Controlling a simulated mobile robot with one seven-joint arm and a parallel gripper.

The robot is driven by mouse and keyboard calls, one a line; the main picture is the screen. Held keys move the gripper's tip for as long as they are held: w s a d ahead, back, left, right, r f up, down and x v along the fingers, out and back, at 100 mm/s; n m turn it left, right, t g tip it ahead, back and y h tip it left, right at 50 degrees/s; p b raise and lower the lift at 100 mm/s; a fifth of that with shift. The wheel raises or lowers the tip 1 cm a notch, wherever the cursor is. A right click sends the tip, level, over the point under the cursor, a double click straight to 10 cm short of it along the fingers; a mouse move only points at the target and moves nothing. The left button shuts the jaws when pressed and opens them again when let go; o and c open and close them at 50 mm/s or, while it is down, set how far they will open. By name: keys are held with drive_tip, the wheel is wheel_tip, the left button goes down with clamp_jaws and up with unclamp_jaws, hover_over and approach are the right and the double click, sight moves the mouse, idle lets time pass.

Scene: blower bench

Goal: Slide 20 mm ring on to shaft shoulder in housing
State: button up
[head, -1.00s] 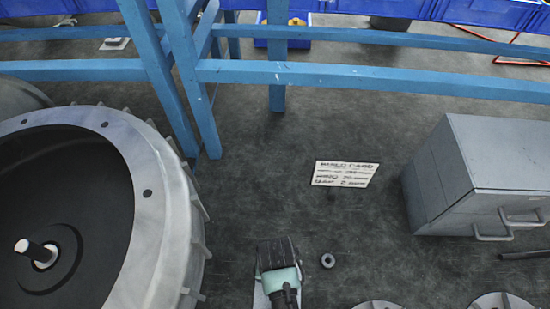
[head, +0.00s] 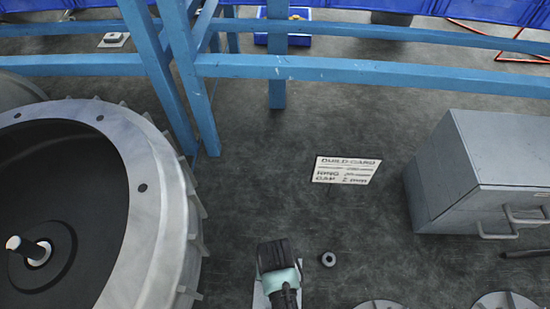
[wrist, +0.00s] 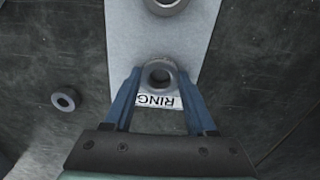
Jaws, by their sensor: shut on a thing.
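My gripper (wrist: 158,82) shows its two blue fingers in the wrist view, shut on a small grey ring (wrist: 159,66) at their tips. The ring is over a pale plate (wrist: 140,40) beside a label reading "RING"; I cannot tell whether it still touches the plate. In the head view my gripper (head: 274,254) is at the bottom centre and hides that ring. The large round grey housing (head: 150,215) stands at the left, its dark inside facing up. A short shaft (head: 35,251) with a pale end stands in it. The shoulder is not clearly visible.
A loose ring (head: 328,259) lies right of my gripper. Another ring (wrist: 166,3) is on the plate's far end. A grey drawer box (head: 480,170) is at right. Blue rails (head: 370,72) cross behind.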

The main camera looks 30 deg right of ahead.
drive_tip(key=shift+r+p, duration=2.55)
drive_tip(key=shift+p, duration=0.2)
clamp_jaws()
